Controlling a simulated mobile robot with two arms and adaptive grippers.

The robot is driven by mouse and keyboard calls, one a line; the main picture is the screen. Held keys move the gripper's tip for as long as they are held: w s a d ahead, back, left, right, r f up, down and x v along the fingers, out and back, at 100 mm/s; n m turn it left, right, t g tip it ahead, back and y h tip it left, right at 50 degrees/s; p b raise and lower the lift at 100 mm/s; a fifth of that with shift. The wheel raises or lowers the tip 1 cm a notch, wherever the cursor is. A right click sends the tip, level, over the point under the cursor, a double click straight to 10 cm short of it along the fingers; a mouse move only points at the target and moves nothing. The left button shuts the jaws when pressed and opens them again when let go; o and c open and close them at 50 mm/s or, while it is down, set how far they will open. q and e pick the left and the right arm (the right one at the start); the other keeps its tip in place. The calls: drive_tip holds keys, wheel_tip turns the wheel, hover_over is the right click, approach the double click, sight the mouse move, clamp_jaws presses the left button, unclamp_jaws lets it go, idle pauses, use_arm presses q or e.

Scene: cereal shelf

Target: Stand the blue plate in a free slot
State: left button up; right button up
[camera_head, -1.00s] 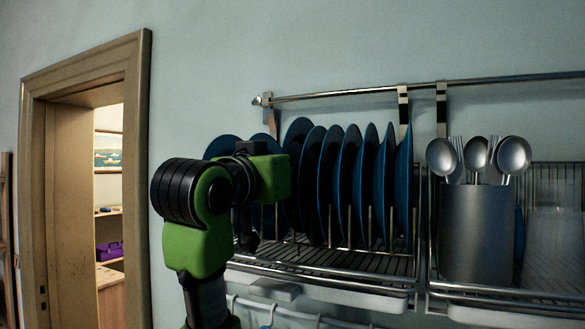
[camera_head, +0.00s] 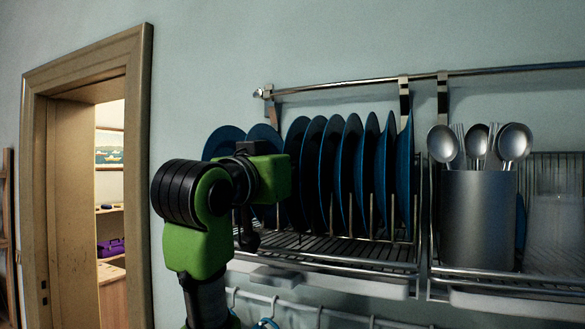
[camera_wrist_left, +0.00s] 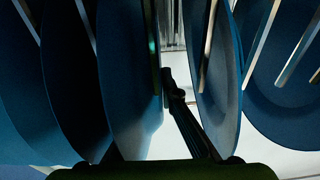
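In the left wrist view the plate (camera_wrist_left: 130,85) stands between the fingers. One finger (camera_wrist_left: 182,110) reaches in at the plate's right edge; the other is hidden behind the plate. Whether the plate rests on the rack floor is hidden. My right gripper is not in view.
Several blue plates (camera_head: 350,165) stand close on the right. Two more (camera_head: 222,138) (camera_head: 263,133) stand left, behind my arm. A metal cup (camera_head: 478,215) with spoons and forks is at the right. A doorway (camera_head: 105,190) opens at the left.

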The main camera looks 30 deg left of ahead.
use_arm(q)
drive_tip(key=o, duration=0.5)
drive_tip(key=shift+f, duration=0.15)
drive_tip(key=shift+c, duration=0.2)
drive_tip(key=shift+a+f, duration=0.1)
drive_tip(key=shift+a, duration=0.05)
drive_tip(key=shift+f, duration=0.1)
drive_tip(key=s, duration=0.8)
drive_tip(key=shift+f, duration=0.15)
